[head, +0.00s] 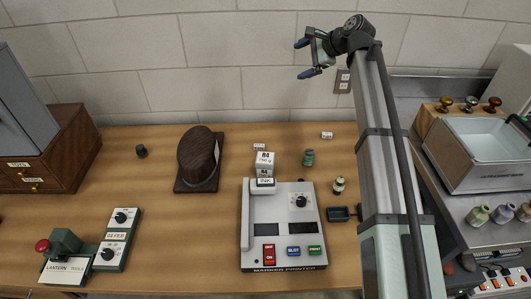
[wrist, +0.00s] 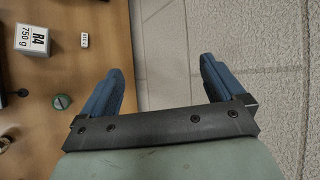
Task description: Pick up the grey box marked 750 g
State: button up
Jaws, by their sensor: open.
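The box marked R4 750 g (head: 264,164) stands on the wooden table, just behind the marker printer. Its faces look white to light grey. It also shows at the upper left of the wrist view (wrist: 33,40), with its label readable. My gripper (head: 302,59) is raised high near the back wall, to the right of the box and well apart from it. In the wrist view its two blue fingers (wrist: 163,80) are spread with nothing between them.
The marker printer (head: 284,233) stands in front of the box. A small green jar (head: 308,157) stands right of the box.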

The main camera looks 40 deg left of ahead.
jog(key=s+a+f+m+h, duration=0.15)
jog(key=s+f+h, duration=0.35)
jog(key=s+f, duration=0.65)
jog(key=m+h, duration=0.4)
jog(key=h, duration=0.1)
send_near(265, 164)
jog(key=shift+w+a+f, duration=0.2)
jog(key=shift+w+a, duration=0.6)
jog(key=shift+a, duration=0.3)
jog(key=shift+w+f, duration=0.2)
jog(key=shift+f, duration=6.45)
jog(key=shift+c, duration=0.4)
jog(key=c, duration=1.6)
jog(key=shift+r, duration=0.1)
